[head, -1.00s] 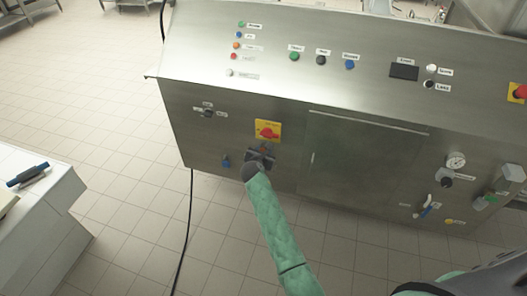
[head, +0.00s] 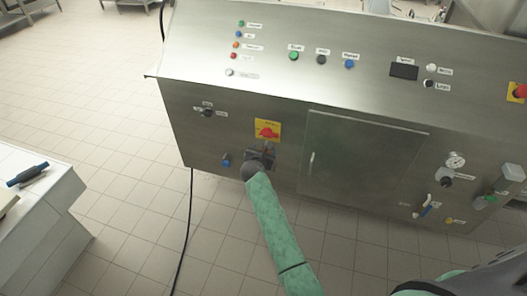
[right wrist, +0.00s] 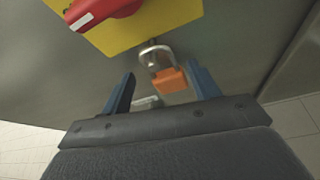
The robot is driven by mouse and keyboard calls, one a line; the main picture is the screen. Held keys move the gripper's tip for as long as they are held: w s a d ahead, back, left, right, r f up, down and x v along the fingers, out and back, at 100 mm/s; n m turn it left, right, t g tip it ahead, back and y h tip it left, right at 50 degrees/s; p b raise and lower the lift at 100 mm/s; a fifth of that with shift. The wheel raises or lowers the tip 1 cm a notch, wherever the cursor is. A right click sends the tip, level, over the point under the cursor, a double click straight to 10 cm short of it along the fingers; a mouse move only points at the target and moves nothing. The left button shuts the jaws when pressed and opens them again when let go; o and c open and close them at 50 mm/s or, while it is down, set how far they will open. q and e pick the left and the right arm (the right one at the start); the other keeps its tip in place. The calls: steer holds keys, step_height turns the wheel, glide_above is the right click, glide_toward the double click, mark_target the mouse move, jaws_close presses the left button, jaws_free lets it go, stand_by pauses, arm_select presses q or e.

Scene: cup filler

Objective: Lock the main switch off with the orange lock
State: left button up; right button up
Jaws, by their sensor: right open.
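The main switch, a red rotary handle (head: 268,133) on a yellow plate (head: 260,125), sits on the front panel of the steel cabinet. It also shows at the top of the right wrist view (right wrist: 105,8). The orange lock (right wrist: 168,80) hangs upright by its metal shackle (right wrist: 152,56) at the lower edge of the yellow plate. Whether the shackle is closed, and what it passes through, I cannot tell. My right gripper (right wrist: 162,80) is open just below the switch, one blue finger on each side of the lock, with gaps visible. My left gripper is out of view.
The cabinet (head: 240,180) carries a black selector knob (head: 208,113) and a small blue part (head: 226,162) left of my gripper. A closed panel door (head: 360,155) is to the right. A black cable (head: 187,230) runs down to the floor at the left.

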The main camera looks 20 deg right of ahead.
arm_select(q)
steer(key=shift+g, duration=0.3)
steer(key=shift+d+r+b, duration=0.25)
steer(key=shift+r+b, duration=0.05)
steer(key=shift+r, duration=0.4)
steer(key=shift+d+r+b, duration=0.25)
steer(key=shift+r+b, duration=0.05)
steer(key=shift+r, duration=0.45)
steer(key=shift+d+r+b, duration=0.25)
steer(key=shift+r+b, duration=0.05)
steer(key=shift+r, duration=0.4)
arm_select(e)
steer(key=v, duration=0.7)
steer(key=shift+s+a, duration=0.15)
steer(key=shift+s, duration=0.2)
steer(key=shift+r, duration=0.1)
